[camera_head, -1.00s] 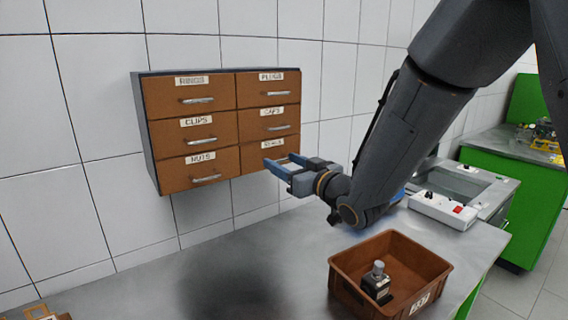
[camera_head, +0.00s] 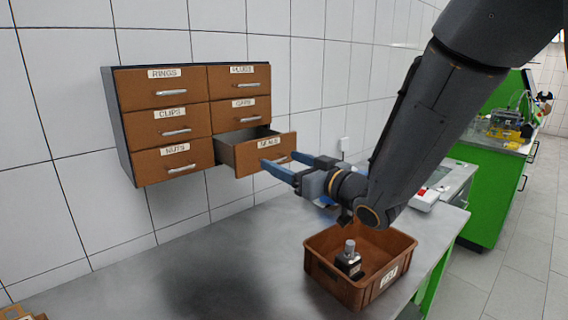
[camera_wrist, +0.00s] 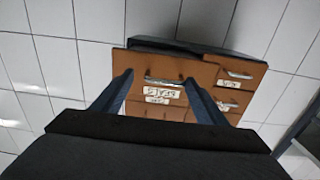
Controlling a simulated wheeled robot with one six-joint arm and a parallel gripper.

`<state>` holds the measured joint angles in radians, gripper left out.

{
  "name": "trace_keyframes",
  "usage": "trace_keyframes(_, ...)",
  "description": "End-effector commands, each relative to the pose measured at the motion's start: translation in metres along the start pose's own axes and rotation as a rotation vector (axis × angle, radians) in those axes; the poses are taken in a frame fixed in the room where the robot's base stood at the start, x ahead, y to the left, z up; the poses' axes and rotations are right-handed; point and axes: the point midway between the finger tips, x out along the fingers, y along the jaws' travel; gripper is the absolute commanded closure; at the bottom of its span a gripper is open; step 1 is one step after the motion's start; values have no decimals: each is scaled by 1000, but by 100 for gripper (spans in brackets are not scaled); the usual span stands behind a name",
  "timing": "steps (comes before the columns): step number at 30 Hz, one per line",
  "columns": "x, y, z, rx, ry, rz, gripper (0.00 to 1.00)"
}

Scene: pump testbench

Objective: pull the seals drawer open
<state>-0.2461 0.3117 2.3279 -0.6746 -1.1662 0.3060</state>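The seals drawer (camera_head: 284,146) is the bottom right drawer of the brown wall cabinet (camera_head: 115,122). It stands pulled out, with its grey side and part of its inside showing. Its metal handle shows in the wrist view (camera_wrist: 164,82), above the SEALS label. My gripper (camera_head: 279,160) is in front of this drawer with its two blue fingers apart. In the wrist view the fingers (camera_wrist: 157,76) lie either side of the handle, with gaps visible, so it looks open and not clamped. Whether a finger touches the drawer front I cannot tell.
The other cabinet drawers, such as nuts (camera_head: 172,161) and caps (camera_head: 240,110), are closed. A brown bin (camera_head: 330,283) holding a dark part with a grey knob (camera_head: 349,259) stands on the grey bench (camera_head: 215,270) below my arm. Green cabinets (camera_head: 487,195) stand at right.

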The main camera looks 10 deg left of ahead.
Motion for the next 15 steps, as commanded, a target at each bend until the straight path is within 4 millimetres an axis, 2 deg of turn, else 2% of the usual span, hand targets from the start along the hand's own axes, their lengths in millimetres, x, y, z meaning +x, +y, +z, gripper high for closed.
trace_keyframes(10,0,-4,0,-1,0,-7,37)
trace_keyframes(15,-18,-2,1,-1,0,-4,37)
